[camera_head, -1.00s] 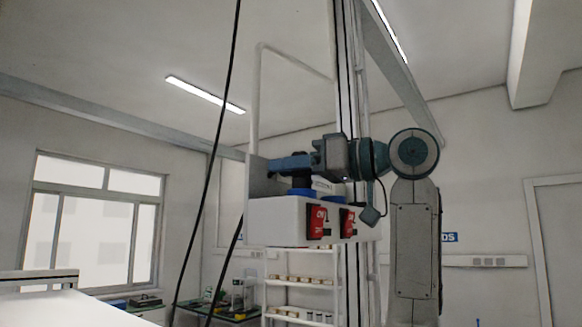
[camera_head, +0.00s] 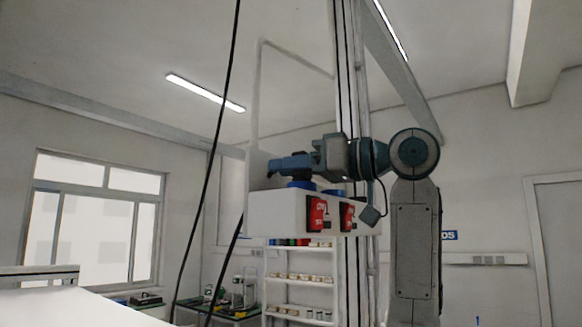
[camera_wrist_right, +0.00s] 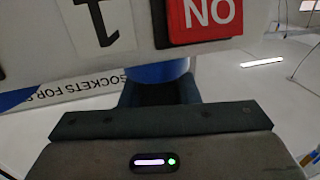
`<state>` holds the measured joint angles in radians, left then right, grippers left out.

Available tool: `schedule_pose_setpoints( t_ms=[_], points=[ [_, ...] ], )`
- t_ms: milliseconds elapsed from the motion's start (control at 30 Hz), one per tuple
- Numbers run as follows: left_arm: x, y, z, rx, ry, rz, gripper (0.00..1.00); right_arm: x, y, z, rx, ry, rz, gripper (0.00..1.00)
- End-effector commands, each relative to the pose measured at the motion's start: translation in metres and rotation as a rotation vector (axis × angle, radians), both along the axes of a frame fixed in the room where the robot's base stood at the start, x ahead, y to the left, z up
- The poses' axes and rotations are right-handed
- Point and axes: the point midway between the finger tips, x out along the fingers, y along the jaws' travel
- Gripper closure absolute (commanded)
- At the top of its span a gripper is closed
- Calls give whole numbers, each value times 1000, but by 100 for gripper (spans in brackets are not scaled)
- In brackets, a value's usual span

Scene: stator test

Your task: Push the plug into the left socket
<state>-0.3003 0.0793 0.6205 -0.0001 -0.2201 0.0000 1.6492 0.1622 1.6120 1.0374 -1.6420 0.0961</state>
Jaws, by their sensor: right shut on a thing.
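The white socket box (camera_head: 278,212) hangs in the middle of the head view, with two red switches on its front. My right gripper (camera_head: 290,167) is just above its left part, shut on the blue plug (camera_head: 301,184). The plug's lower end meets the box top in the picture; how deep it sits is hidden. A second blue piece (camera_head: 334,192) shows on the box top further right. In the right wrist view, the blue plug (camera_wrist_right: 157,72) is at the right gripper (camera_wrist_right: 160,92), against the box edge beside the figure 1. My left gripper is not in view.
The red left switch (camera_head: 317,213) is close below the gripper. Black cables (camera_head: 222,110) hang left of the box. A shelf with jars (camera_head: 298,277) stands behind and below. The space left of the box is free.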

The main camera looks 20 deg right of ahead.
Motion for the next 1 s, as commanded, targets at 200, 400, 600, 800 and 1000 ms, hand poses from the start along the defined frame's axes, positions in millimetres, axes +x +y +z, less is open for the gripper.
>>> schedule_pose_setpoints(
  t_ms=[200,400,600,800,1000],
  points=[
    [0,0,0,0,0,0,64,0,0,0,0,0,0,94],
    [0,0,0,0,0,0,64,0,0,0,0,0,0,46],
    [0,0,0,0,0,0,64,0,0,0,0,0,0,46],
    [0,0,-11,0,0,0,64,-8,-10,-3,0,-3,-1,46],
    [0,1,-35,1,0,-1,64,-33,-40,-6,0,-3,-4,46]
  ],
)
